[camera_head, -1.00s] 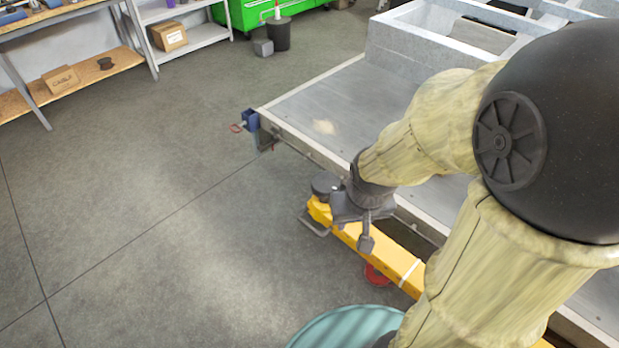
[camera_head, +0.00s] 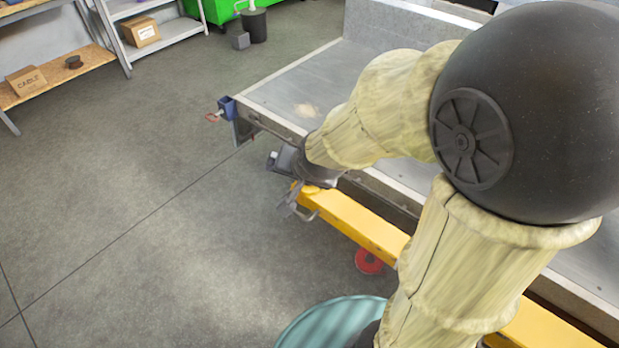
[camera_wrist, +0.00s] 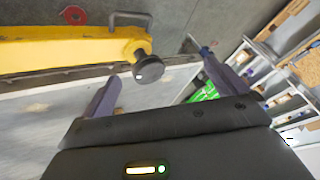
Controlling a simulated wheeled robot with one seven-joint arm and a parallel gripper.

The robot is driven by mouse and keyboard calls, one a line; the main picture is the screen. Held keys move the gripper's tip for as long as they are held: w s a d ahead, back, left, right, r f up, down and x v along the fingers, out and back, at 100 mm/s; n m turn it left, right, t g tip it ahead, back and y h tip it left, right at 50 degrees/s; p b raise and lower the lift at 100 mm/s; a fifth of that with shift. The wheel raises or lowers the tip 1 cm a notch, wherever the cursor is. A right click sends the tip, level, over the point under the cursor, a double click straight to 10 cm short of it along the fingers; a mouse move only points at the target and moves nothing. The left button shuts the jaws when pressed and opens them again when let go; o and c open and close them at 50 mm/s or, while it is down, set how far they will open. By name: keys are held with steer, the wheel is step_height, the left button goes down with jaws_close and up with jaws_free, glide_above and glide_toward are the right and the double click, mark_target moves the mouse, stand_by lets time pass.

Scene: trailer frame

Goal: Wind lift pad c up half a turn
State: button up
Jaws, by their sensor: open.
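The yellow beam (camera_head: 360,222) runs along the trailer edge. In the wrist view its end carries a round dark pad or knob (camera_wrist: 149,69) on a short stem, with a white spot on its face. I see no label naming it pad c. A bent grey handle (camera_wrist: 131,17) stands beside it and also shows in the head view (camera_head: 304,214). My gripper (camera_head: 286,183) is at the beam's end, open. In the wrist view its fingers (camera_wrist: 160,70) lie on either side of the dark knob, apart from it. The head view hides the knob behind my gripper.
The trailer's grey deck edge (camera_head: 275,125) runs beside the beam, with a blue bracket (camera_head: 228,106) at its corner. A red disc (camera_head: 368,261) lies below the beam. A teal round top (camera_head: 325,325) is in front. Open floor lies left; shelves stand behind.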

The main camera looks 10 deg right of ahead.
steer(key=w+a+f+m+t+b, duration=0.3)
steer(key=w+a+m+t+b, duration=0.4)
steer(key=m+b, duration=0.5)
steer(key=s+d+f+m+h+b, duration=0.1)
steer(key=s+f+m+h+b, duration=0.3)
steer(key=m+b, duration=0.8)
steer(key=s+d+f+m+h+b, duration=0.1)
steer(key=s+f+m+h+b, duration=0.3)
steer(key=m+h+b, duration=0.4)
steer(key=f+m+b, duration=0.1)
steer(key=m+b, duration=0.2)
steer(key=m, duration=0.3)
steer(key=shift+b, duration=0.4)
steer(key=b+x, duration=0.3)
steer(key=x, duration=1.4)
steer(key=shift+w+d+r, duration=0.1)
steer(key=shift+w+r, duration=0.05)
steer(key=shift+w, duration=0.1)
